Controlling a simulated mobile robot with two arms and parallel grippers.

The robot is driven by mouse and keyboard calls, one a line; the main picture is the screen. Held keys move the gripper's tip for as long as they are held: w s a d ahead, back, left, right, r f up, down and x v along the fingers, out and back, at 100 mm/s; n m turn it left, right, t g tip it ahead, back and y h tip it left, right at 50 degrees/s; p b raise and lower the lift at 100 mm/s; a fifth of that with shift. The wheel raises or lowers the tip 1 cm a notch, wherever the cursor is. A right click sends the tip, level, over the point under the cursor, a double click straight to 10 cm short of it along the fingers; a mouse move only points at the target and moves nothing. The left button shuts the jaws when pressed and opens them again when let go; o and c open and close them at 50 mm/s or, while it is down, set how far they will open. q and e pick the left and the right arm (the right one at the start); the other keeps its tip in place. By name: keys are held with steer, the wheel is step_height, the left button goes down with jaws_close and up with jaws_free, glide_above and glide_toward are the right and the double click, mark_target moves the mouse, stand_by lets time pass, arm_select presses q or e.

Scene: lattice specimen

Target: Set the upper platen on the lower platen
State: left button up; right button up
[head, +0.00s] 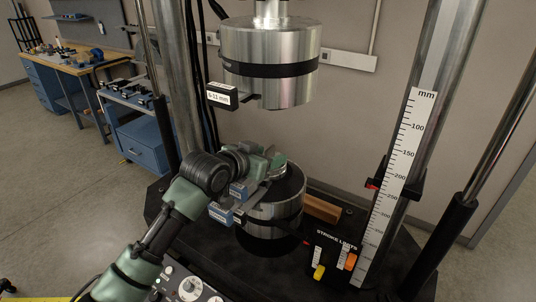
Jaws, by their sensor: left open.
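The upper platen (265,40), a shiny metal cylinder with a black band, hangs from the machine at the top centre of the head view. The lower platen (285,213), a metal cylinder with a dark top, stands below it on the machine's base. A wide gap separates the two platens. My left gripper (277,170) is open in that gap, low over the lower platen's top. It hides part of that top. A small pale shape shows at its fingertips, too small to tell what it is. My right gripper is not in view.
Machine columns (440,70) stand on both sides. A millimetre scale (394,180) is on the right. A stroke limits panel (334,258) sits at the front right, with a wooden block (322,208) behind it. A blue cart (140,145) and workbench (75,65) are at the left.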

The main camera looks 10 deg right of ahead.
arm_select(q)
steer(key=shift+r, duration=0.15)
steer(key=shift+p+v, duration=0.8)
steer(key=shift+p, duration=0.05)
steer(key=shift+p+v, duration=1.2)
steer(key=shift+v, duration=0.5)
steer(key=shift+a, duration=0.1)
steer(key=shift+s+a+b, duration=0.2)
steer(key=shift+b, duration=0.1)
steer(key=b+v, duration=0.2)
steer(key=v, duration=0.4)
steer(key=shift+s+a+b, duration=0.1)
steer(key=shift+a+b, duration=0.05)
steer(key=shift+b, duration=0.15)
steer(key=shift+s+a+r, duration=0.25)
steer(key=shift+s, duration=0.05)
